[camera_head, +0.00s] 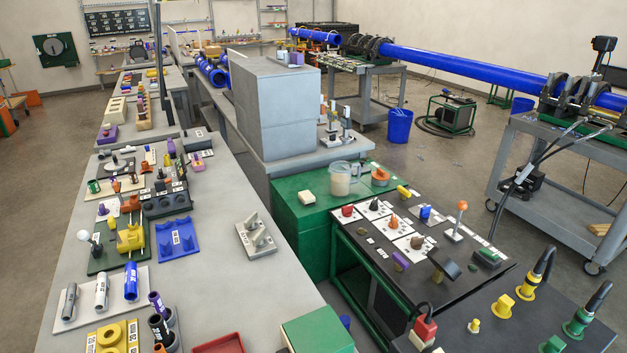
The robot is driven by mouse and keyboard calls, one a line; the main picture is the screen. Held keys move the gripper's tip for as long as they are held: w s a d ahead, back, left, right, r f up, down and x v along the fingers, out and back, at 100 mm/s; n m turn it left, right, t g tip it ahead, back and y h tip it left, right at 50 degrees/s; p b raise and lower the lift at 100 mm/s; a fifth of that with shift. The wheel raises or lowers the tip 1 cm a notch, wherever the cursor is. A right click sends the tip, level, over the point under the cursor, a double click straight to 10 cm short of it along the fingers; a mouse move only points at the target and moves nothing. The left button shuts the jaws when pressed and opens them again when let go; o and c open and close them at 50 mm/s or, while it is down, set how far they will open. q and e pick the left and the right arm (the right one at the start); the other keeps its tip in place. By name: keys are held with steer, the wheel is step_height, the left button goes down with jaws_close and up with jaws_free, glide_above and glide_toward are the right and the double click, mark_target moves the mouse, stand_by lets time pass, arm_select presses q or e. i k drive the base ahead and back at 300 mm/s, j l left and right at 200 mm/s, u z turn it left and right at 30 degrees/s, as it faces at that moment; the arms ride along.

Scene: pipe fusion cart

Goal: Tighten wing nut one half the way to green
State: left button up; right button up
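A pipe fusion cart (535,148) stands at the right. Dark clamp rings (567,98) on it hold a long blue pipe (465,70). A second cart (372,68) at the back carries more dark clamps (366,46) on the same pipe line. I cannot make out wing nut one or any green mark for it; such parts are too small or hidden at this distance. Neither of my grippers shows in the head view.
A long grey table (215,240) with several fixtures runs along the left. A green cabinet (300,230) and a black control panel (440,235) with knobs and levers stand in the middle. A blue bucket (400,126) is on the floor. Open floor lies between panel and cart.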

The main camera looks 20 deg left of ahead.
mark_target(249, 225)
steer(key=u, duration=1.4)
steer(key=k, duration=0.05)
